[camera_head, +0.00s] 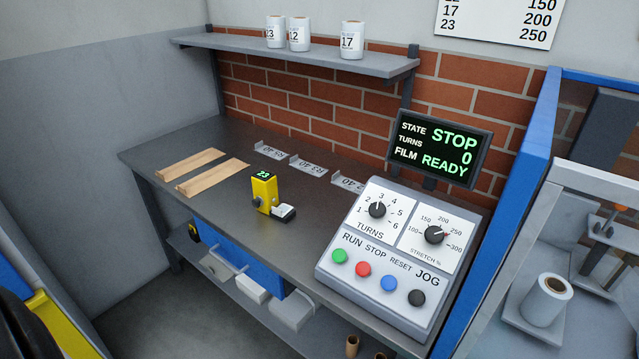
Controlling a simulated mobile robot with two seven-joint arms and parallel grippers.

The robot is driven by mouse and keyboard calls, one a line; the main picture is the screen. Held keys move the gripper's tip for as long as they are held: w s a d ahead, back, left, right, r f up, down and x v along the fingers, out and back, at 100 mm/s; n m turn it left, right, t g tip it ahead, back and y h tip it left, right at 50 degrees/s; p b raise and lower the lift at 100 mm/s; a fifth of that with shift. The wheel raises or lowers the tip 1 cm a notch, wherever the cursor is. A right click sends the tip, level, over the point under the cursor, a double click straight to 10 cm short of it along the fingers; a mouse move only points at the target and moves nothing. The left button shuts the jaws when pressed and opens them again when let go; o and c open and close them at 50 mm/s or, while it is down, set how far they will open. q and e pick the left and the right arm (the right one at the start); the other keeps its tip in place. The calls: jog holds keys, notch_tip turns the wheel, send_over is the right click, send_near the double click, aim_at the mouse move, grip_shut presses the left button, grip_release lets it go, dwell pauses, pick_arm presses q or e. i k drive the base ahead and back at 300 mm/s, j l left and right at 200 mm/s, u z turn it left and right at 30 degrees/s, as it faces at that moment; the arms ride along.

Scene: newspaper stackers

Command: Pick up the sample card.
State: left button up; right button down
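Two flat tan pieces that look like cardboard lie on the left part of the dark workbench (330,240). The farther tan piece (190,164) and the nearer tan piece (212,178) lie side by side, a narrow gap apart. No label shows on either, so I cannot tell which thing here is the sample card. Neither of my grippers is in view.
A yellow gauge (265,192) reading 23 stands mid-bench. Several grey labelled plates (308,164) lie behind it. A control panel (385,255) and a display (437,147) showing STOP occupy the right. A shelf (290,55) above holds white rolls.

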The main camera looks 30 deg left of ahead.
aim_at(284, 209)
jog(key=u, duration=1.3)
jog(key=i+j+z, duration=0.6)
jog(key=i+j, duration=0.25)
jog(key=j, duration=0.15)
